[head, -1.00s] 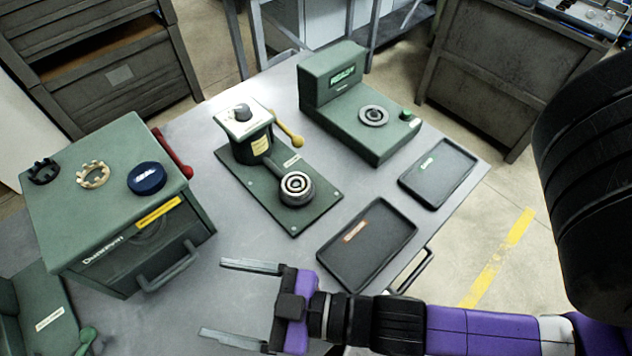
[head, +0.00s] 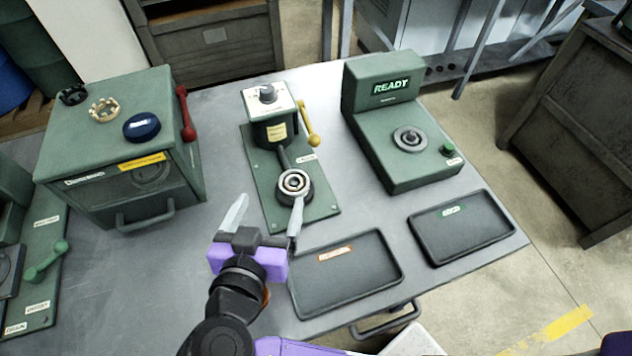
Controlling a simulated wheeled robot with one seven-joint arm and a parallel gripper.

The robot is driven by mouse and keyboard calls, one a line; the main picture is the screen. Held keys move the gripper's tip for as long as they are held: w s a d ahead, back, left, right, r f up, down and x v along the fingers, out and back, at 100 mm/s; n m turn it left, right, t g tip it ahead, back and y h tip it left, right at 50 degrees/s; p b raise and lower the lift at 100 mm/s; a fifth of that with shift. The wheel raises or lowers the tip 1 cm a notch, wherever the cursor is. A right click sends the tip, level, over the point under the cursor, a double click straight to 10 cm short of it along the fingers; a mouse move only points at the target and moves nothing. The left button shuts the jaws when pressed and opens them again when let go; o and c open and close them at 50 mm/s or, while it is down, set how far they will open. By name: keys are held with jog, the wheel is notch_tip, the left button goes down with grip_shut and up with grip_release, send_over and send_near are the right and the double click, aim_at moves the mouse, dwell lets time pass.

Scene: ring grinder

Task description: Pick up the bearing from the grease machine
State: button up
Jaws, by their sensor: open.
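The bearing (head: 294,183) is a metal ring seated on the round holder at the front of the grease machine. The grease machine (head: 270,130) is green with a white top, a black knob and a yellow lever (head: 311,133) on its right side. My gripper (head: 266,213) is purple and black with two grey fingers, open and empty. Its right fingertip is close to the front of the bearing holder. Its left fingertip lies left of the holder. I cannot tell the height of the fingers above the base plate.
A green machine reading READY (head: 391,85) stands at the back right. Two black trays, one with an orange label (head: 310,299) and one with a green label (head: 437,258), lie at the front right. A green cabinet with a red lever (head: 186,113) stands left.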

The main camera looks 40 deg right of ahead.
aim_at(296, 177)
jog(key=shift+s+d+f+m+g+h, duration=0.15)
jog(key=shift+s+d+m+g+h, duration=0.15)
jog(key=shift+s+d+m, duration=0.45)
jog(key=shift+s+d+f+g, duration=0.1)
jog(key=shift+s+f+g, duration=0.1)
jog(key=shift+g, duration=0.1)
jog(key=shift+w+d+f+m, duration=0.25)
jog(key=shift+w+d, duration=0.15)
jog(key=shift+d, duration=0.2)
jog(key=shift+w+a+p+x, duration=0.2)
jog(key=shift+p+x, duration=0.2)
jog(key=shift+x, duration=1.15)
jog(key=shift+w+a+p+x, duration=0.15)
jog(key=shift+p+x, duration=0.25)
jog(key=shift+x, duration=1.15)
jog(key=shift+d, duration=0.1)
jog(key=c, duration=1.6)
jog(key=shift+r, duration=0.1)
jog(key=shift+c, duration=0.6)
jog(key=shift+r, duration=0.1)
